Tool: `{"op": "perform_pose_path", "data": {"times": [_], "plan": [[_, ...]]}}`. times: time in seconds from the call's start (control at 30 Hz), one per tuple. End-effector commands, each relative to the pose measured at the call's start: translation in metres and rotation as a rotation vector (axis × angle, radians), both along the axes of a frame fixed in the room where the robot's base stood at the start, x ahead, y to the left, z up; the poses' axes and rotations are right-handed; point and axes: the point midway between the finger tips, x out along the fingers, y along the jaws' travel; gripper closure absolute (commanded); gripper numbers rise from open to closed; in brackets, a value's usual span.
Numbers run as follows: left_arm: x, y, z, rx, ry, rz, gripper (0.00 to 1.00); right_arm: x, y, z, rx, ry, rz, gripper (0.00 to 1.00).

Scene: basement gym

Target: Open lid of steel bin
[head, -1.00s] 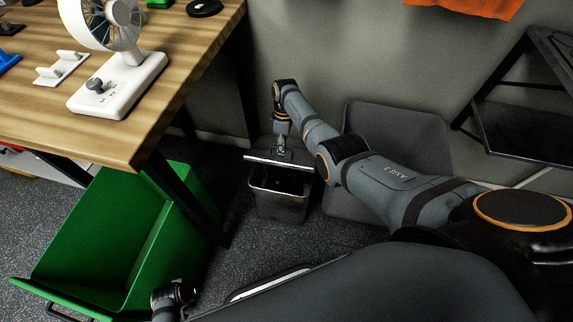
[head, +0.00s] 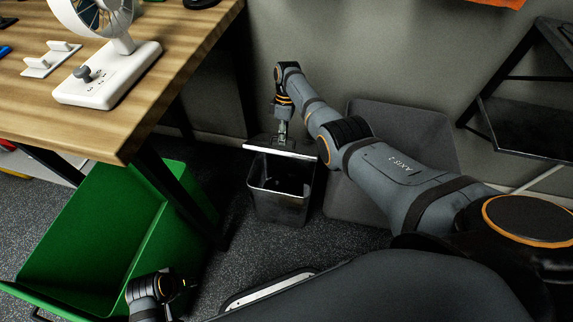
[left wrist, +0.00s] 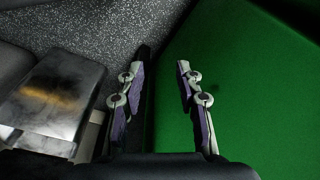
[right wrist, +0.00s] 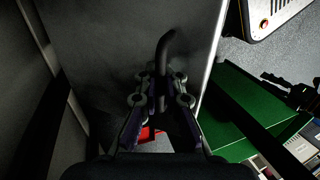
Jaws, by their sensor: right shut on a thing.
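The steel bin (head: 280,207) stands on the carpet beside the table, its dark opening showing. Its lid (head: 302,156) is raised and tilted up at the back, seen nearly along its bright front edge. My right gripper (head: 282,140) is at the lid, shut on its handle. In the right wrist view, the fingers (right wrist: 163,82) close around the dark curved handle (right wrist: 166,45) in front of the grey lid (right wrist: 100,35). My left gripper (left wrist: 160,68) is open and empty, low by the green crate; it is small in the head view.
A green crate (head: 80,225) is on the floor to the left of the bin. The wooden table (head: 175,62) with a white fan (head: 110,75) stands above it. A grey panel (head: 405,140) leans at the wall behind my right arm, and a dark rack (head: 530,105) is at right.

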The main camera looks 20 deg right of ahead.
Motion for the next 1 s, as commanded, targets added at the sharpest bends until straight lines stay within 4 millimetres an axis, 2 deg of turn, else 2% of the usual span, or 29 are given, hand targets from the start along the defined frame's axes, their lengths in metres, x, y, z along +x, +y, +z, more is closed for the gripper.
{"op": "perform_pose_path", "data": {"times": [0.43, 1.0], "plan": [[-0.003, -0.012, 0.037, -0.028, -0.023, -0.016, 0.64, 0.007, -0.005, 0.006, 0.014, 0.017, 0.000, 1.00], [-0.004, -0.013, 0.051, -0.029, -0.024, -0.018, 0.64, 0.003, -0.002, 0.014, 0.023, 0.030, -0.001, 1.00]]}}
